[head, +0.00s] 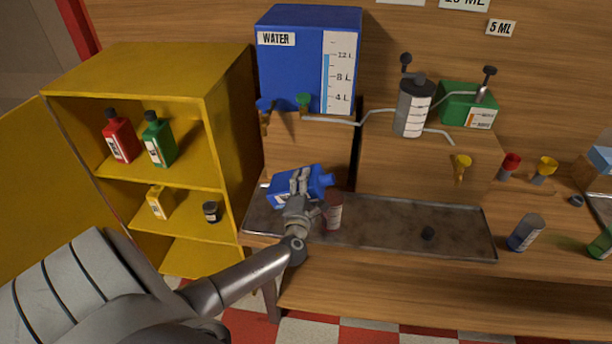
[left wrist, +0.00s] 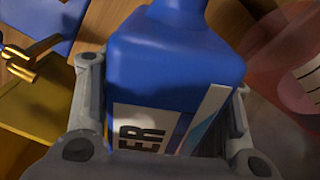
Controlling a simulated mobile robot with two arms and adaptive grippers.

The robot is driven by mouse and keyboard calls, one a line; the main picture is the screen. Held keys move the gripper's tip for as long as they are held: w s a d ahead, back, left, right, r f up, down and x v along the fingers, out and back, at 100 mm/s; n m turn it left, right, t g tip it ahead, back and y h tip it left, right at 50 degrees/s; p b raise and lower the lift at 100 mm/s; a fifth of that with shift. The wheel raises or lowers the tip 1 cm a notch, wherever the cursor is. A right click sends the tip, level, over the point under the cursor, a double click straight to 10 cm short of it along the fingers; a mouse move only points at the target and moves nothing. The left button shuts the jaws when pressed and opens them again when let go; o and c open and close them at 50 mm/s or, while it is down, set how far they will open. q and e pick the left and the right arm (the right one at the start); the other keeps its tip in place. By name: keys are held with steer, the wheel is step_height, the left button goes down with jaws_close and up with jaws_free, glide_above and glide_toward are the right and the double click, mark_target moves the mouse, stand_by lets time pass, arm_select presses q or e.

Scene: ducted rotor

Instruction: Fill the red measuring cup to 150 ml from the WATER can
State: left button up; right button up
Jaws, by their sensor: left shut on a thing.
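The blue WATER can (head: 281,190) is in my left gripper (head: 300,184), tilted well over with its neck to the right. In the left wrist view, the can (left wrist: 170,70) sits between the fingers (left wrist: 165,115), and its label shows "ER". The red measuring cup (head: 334,214) stands upright on the metal tray, just below and right of the can's neck. A blurred, see-through reddish shape, likely the cup (left wrist: 285,65), is at the right of the left wrist view. The water level in the cup and any stream cannot be made out. My right gripper is out of view.
A large blue WATER tank (head: 300,60) with taps stands behind. An open yellow cabinet (head: 215,120) with bottles is at left.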

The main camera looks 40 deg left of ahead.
mark_target(316, 174)
arm_select(q)
steer(key=shift+r, duration=0.2)
steer(key=r+n, duration=0.1)
steer(key=n, duration=0.1)
steer(key=w+d+r+n, duration=0.1)
steer(key=r, duration=0.1)
steer(key=d+r+n+p, duration=0.1)
steer(key=n, duration=0.1)
steer(key=shift+w+r+n, duration=0.15)
steer(key=shift+n, duration=0.15)
steer(key=shift+w+d+r+n, duration=0.15)
steer(key=shift+r+n, duration=0.2)
steer(key=shift+n, duration=0.35)
steer(key=d+r+n, duration=0.1)
steer(key=n, duration=0.1)
steer(key=w+d+r+n, duration=0.1)
steer(key=r+n, duration=0.1)
steer(key=w+d+r+n, duration=0.1)
steer(key=n, duration=0.1)
steer(key=shift+d+r+p, duration=0.25)
steer(key=shift+r+p, duration=0.1)
steer(key=shift+r, duration=0.05)
step_height(316, 174, up, 3)
steer(key=p, duration=0.3)
steer(key=shift+r, duration=0.1)
